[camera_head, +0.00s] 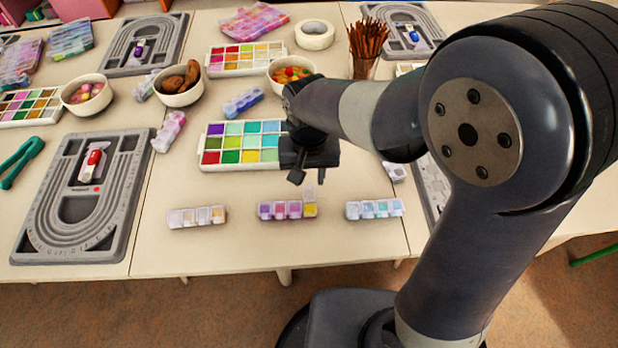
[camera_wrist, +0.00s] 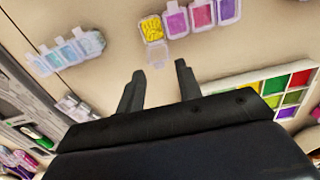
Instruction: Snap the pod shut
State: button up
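A strip of small bead pods (camera_head: 280,210) lies near the front table edge, with pink and purple pods and a yellow one. The yellow pod (camera_head: 310,210) is at the strip's right end; its clear lid (camera_head: 309,193) stands open on the far side. In the wrist view the yellow pod (camera_wrist: 152,28) has its open lid (camera_wrist: 157,53) pointing toward my gripper. My gripper (camera_wrist: 158,82) is open and empty, its fingers apart and short of the lid. In the head view my gripper (camera_head: 309,176) hangs just beyond the yellow pod.
A pale pod strip (camera_head: 197,217) lies to the left and a blue one (camera_head: 374,209) to the right. A colour palette (camera_head: 204,164) is close behind my gripper. Bare table separates the strips.

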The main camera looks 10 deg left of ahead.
jog(key=shift+f, duration=0.75)
jog(key=shift+c, duration=0.4)
jog(key=c, duration=0.6)
jog(key=shift+s+b, duration=0.1)
jog(key=shift+b, duration=0.25)
